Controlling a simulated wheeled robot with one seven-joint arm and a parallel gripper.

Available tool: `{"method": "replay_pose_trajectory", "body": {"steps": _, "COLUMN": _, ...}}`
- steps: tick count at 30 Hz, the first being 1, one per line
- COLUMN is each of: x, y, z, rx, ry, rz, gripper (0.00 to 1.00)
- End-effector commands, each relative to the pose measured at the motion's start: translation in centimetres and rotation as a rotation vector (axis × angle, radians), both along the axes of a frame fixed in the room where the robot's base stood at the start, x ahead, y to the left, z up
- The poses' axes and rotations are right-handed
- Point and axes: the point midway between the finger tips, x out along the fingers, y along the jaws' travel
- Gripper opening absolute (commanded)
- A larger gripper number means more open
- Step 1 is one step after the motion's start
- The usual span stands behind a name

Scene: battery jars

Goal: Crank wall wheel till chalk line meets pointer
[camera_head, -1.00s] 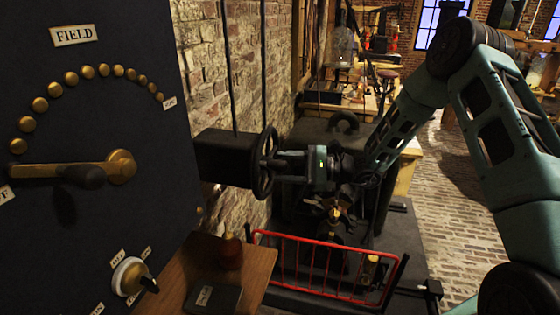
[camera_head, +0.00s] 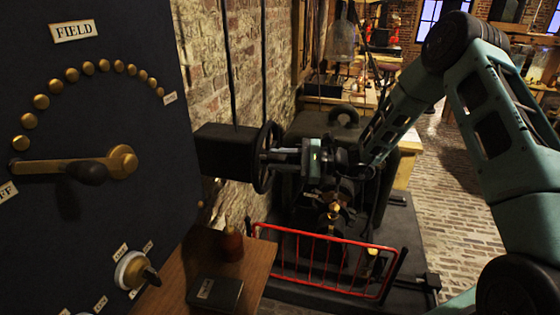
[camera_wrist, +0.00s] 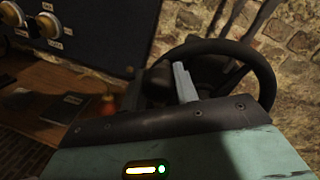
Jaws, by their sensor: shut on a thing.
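The black wall wheel (camera_head: 262,187) stands edge-on at the end of a dark box (camera_head: 224,150) on the brick wall. Its round rim (camera_wrist: 262,72) also shows in the wrist view. My gripper (camera_head: 276,156) reaches in from the right and is shut on the wheel. One grey finger (camera_wrist: 183,82) shows beside a dark part inside the rim; whether that part is a handle or a spoke, I cannot tell. The chalk line and the pointer cannot be made out in either view.
A dark FIELD panel (camera_head: 90,215) with a brass lever (camera_head: 120,163) stands at the left. Below the wheel are a wooden shelf (camera_head: 175,285) with a reddish bottle (camera_head: 230,245) and dark book (camera_head: 215,291), and a red railing (camera_head: 325,236). Dark machinery lies behind my gripper.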

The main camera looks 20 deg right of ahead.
Motion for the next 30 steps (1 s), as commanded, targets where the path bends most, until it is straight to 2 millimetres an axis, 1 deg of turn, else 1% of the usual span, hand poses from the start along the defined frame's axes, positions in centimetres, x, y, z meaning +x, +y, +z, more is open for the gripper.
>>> {"method": "replay_pose_trajectory", "body": {"steps": 8, "x": 0.9, "y": -0.7, "z": 1.6, "rx": 0.096, "ry": 0.13, "rz": -0.002, "gripper": 0.0}}
{"method": "replay_pose_trajectory", "body": {"steps": 18, "x": 2.7, "y": -2.1, "z": 3.5, "rx": 0.261, "ry": 0.356, "rz": -0.004, "gripper": 0.0}}
{"method": "replay_pose_trajectory", "body": {"steps": 24, "x": 3.8, "y": -2.8, "z": 4.1, "rx": 0.338, "ry": 0.464, "rz": -0.004, "gripper": 0.0}}
{"method": "replay_pose_trajectory", "body": {"steps": 30, "x": 4.5, "y": -3.3, "z": 4.5, "rx": 0.39, "ry": 0.536, "rz": -0.004, "gripper": 0.0}}
